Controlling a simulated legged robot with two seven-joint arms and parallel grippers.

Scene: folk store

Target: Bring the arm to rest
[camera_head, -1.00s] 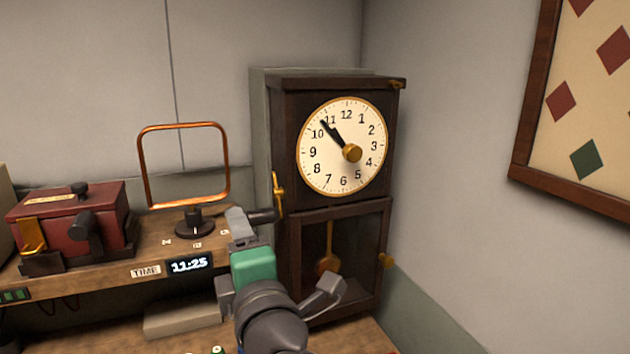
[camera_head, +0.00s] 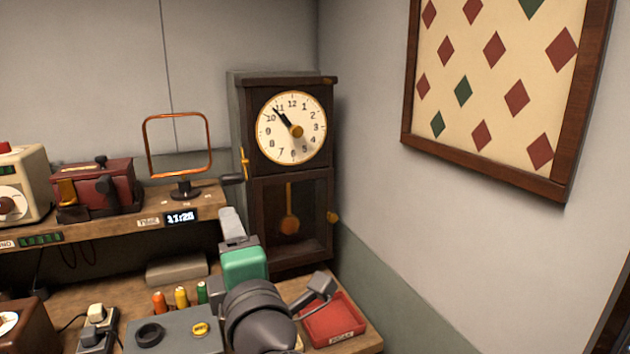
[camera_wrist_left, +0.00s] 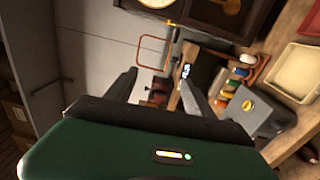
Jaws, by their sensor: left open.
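My left arm comes up from the bottom middle of the head view, its green-bodied left gripper (camera_head: 231,221) in front of the clock's lower left side. In the left wrist view the two fingers of the gripper (camera_wrist_left: 160,88) stand wide apart with nothing held between them. The dark wooden clock (camera_head: 291,176) stands in the corner, its round dial in the upper part and a brass pendulum in the lower part. The gripper looks clear of the clock. My right gripper is in neither view.
The shelf (camera_head: 119,231) at left holds a red box (camera_head: 96,188), a copper loop (camera_head: 179,148) and a display reading 11:26. Below are colored spools, a grey box (camera_head: 175,336) and a red tray (camera_head: 334,321). A diamond-patterned board (camera_head: 497,87) hangs at right.

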